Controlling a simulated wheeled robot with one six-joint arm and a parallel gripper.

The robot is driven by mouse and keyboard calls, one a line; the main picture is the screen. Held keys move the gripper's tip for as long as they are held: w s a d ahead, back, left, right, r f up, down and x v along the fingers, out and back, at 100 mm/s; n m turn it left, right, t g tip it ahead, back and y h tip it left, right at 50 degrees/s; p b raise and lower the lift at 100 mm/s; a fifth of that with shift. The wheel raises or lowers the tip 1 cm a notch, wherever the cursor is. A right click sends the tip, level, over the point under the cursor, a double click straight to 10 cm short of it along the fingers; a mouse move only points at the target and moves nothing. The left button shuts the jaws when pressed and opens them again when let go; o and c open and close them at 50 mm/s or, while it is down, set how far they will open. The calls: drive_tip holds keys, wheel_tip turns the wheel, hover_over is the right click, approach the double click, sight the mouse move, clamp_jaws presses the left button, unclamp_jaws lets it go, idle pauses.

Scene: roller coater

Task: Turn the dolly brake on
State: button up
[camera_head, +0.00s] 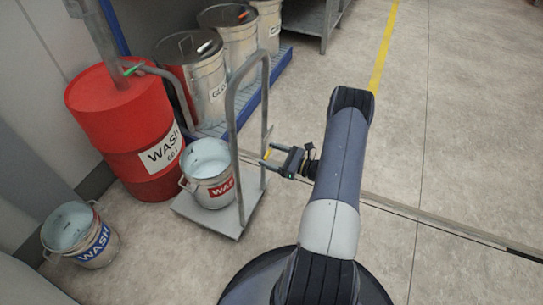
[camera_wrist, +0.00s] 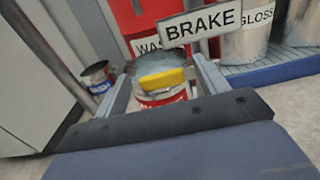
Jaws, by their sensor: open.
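The dolly (camera_head: 241,221) is a grey flat cart with a tall tubular handle frame. A white bucket with a red WASH label (camera_head: 208,178) stands on it. A small yellow brake lever (camera_head: 267,153) shows by the handle frame, just ahead of my gripper (camera_head: 280,161). In the wrist view the yellow lever (camera_wrist: 166,79) appears between my two open fingers (camera_wrist: 165,85), in front of the bucket. Whether the fingers touch it I cannot tell. A BRAKE sign (camera_wrist: 201,22) shows above the lever. The lever's mount is hidden.
A red WASH drum (camera_head: 125,125) with a pump pipe stands behind the dolly. Metal GLOSS drums (camera_head: 210,85) stand on a blue pallet (camera_head: 262,92). Another WASH bucket (camera_head: 80,236) is on the floor at left.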

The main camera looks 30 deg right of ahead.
drive_tip(key=shift+w+a, duration=0.1)
drive_tip(key=shift+c, duration=0.2)
drive_tip(key=c, duration=1.3)
drive_tip(key=shift+c, duration=0.2)
